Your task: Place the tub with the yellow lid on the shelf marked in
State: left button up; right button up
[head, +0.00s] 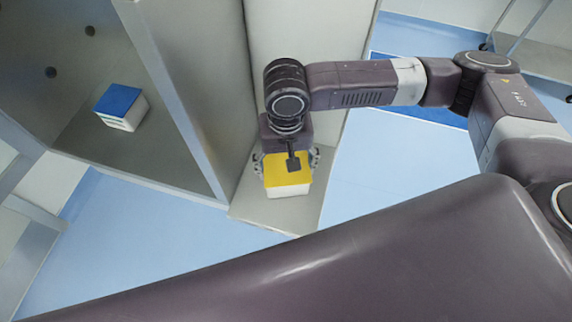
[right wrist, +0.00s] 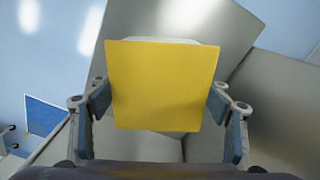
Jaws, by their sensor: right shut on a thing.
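The tub with the yellow lid (head: 288,176) has a white body and a square yellow lid. It is at or just above a narrow grey shelf (head: 255,208) in the middle of the head view; I cannot tell if it touches it. My right gripper (head: 287,162) is shut on the tub, one finger on each side. In the right wrist view the yellow lid (right wrist: 163,85) lies between the two fingers (right wrist: 160,115). No "in" marking is readable in either view. My left gripper is not in view.
A white tub with a blue lid (head: 120,107) stands inside the grey compartment (head: 150,165) at the left. A grey upright wall (head: 205,75) separates it from the narrow shelf. Pale blue floor (head: 390,165) is open at the right. A metal frame stands at the far left.

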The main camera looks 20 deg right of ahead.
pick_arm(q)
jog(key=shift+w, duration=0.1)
pick_arm(e)
jog(key=shift+f, duration=0.1)
jog(key=o, duration=1.3)
jog(key=shift+o, duration=1.4)
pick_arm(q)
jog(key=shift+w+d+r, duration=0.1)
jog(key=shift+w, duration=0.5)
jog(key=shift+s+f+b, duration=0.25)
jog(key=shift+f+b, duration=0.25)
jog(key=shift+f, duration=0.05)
pick_arm(e)
notch_tip(320, 180, up, 12)
